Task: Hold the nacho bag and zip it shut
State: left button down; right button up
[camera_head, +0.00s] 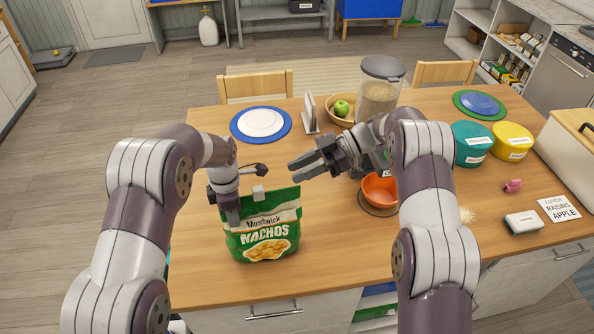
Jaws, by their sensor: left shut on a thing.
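The green nacho bag (262,243) stands upright near the table's front edge, its printed front facing me. A small white block (258,192) shows at its top edge; I cannot tell whether this is the zip's slider. My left gripper (232,207) is shut on the bag's upper left part, and its arm hides that corner. My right gripper (298,168) is open and empty, above the table to the right of and beyond the bag's top, apart from it.
An orange bowl (379,189) sits right of the bag, partly behind my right arm. A blue-rimmed plate (261,123), a grain jar (380,92) and a fruit bowl (343,108) stand farther back. Teal (472,143) and yellow (511,141) tubs are at right. Table between bag and orange bowl is clear.

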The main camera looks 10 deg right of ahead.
aim_at(255, 193)
jog(key=shift+n+t+h, duration=0.3)
jog(key=shift+n, duration=0.1)
jog(key=r, duration=0.2)
jog(key=a+r, duration=0.1)
jog(key=r, duration=0.1)
jog(key=s+r, duration=0.1)
jog(key=r, duration=0.1)
jog(key=shift+a+r, duration=0.25)
jog(key=shift+r, duration=0.1)
grip_shut()
jog(key=s+r+m+t+h, duration=0.2)
jog(key=s+m+t+h, duration=0.25)
jog(key=m, duration=0.55)
jog(key=w+d+f+m+h, duration=0.15)
jog(key=d+f+m, duration=0.25)
jog(key=m, duration=0.4)
jog(key=shift+h, duration=0.3)
jog(key=x, duration=0.9)
jog(key=shift+a, duration=0.3)
jog(key=a, duration=0.3)
jog(key=shift+s+a+r, duration=0.1)
jog(key=shift+s+a, duration=0.05)
jog(key=shift+a, duration=0.3)
jog(key=shift+s+a, duration=0.15)
jog(key=shift+a, duration=1.05)
jog(key=shift+s+a, duration=0.15)
jog(key=shift+a, duration=1)
